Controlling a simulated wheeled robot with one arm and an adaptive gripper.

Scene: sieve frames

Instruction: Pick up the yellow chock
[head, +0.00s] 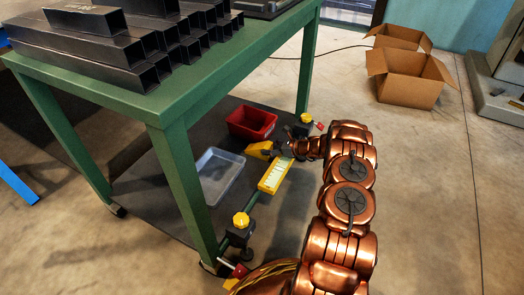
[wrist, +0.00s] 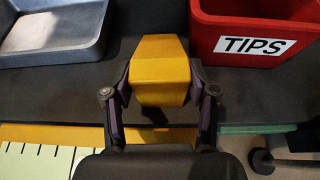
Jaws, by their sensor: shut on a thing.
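The yellow chock (wrist: 160,72) is a blocky orange-yellow piece with slanted upper corners, between the two fingers of my gripper (wrist: 160,92) in the wrist view. The fingers press on its left and right sides. In the head view the chock (head: 259,149) shows at the end of my copper-coloured arm, over the lower shelf of the green table; my gripper (head: 279,149) is partly hidden by the arm. I cannot tell whether the chock touches the shelf.
A red bin (wrist: 254,32) labelled TIPS stands right of the chock, and a grey tray (wrist: 52,32) left. The green table (head: 180,100) carries dark square tubes (head: 130,50) above. A yellow-edged strip (head: 275,176) lies along the shelf's front. Cardboard boxes (head: 410,78) stand far off.

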